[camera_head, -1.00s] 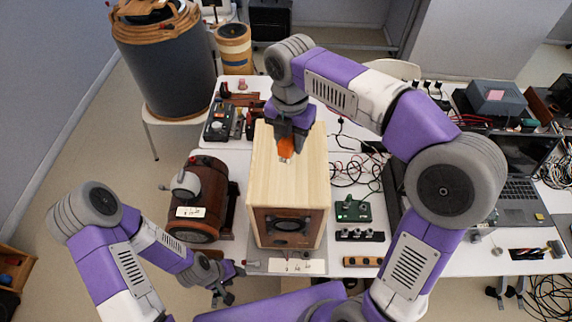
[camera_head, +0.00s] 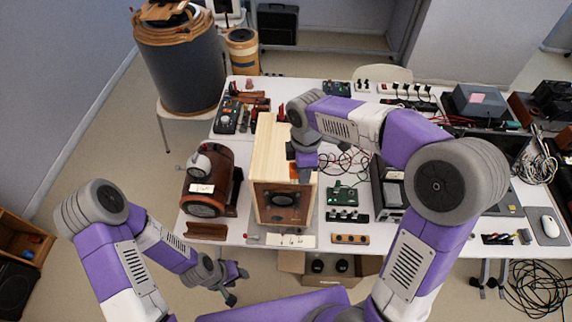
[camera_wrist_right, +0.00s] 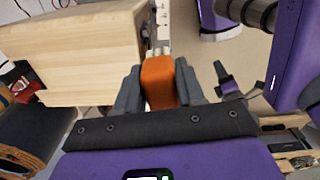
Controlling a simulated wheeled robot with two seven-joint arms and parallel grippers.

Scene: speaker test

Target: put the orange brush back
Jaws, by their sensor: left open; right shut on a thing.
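The orange brush (camera_wrist_right: 158,82) is between the fingers of my right gripper (camera_wrist_right: 159,88) in the right wrist view. My right gripper is shut on it. In the head view, my right gripper (camera_head: 301,172) is at the right edge of the wooden speaker box (camera_head: 270,150), and only a small orange patch of the brush (camera_head: 294,170) shows. In the wrist view the pale wooden box (camera_wrist_right: 80,55) lies just left of the brush; I cannot tell whether they touch. My left gripper (camera_head: 232,284) is open and empty, low in front of the table.
A brown wooden barrel-like device (camera_head: 208,180) stands left of the box. A green circuit board (camera_head: 342,195), a black knob strip (camera_head: 347,216) and cables (camera_head: 345,163) lie right of it. A cardboard box (camera_head: 292,264) is below the table's front edge. A laptop is at the right.

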